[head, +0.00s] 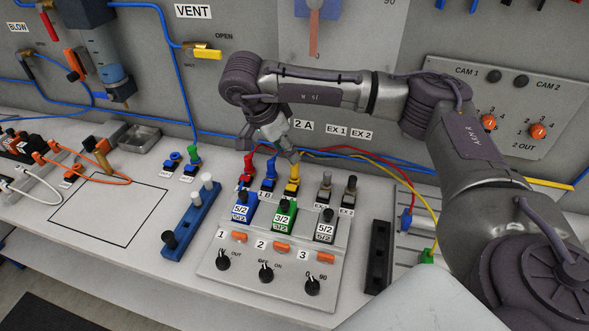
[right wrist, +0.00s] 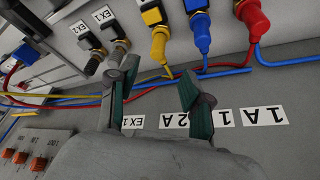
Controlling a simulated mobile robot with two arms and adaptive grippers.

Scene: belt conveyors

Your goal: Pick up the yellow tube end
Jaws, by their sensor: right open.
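The yellow tube end (head: 292,180) is a yellow elbow plug seated on a fitting in the back row of the valve panel (head: 222,290). It also shows in the right wrist view (right wrist: 158,42), with its tube running off from it. My right gripper (head: 284,142) is open and empty, above and behind the yellow tube end. In the right wrist view its two fingers (right wrist: 160,88) stand apart, with the yellow tube end beyond their tips. They do not touch it. My left gripper is out of both views.
Blue (head: 268,170) and red (head: 247,172) tube ends sit close to the left of the yellow one. Two bare fittings, EX 1 (head: 326,182) and EX 2 (head: 350,188), stand to its right. The grey wall (head: 240,100) rises behind.

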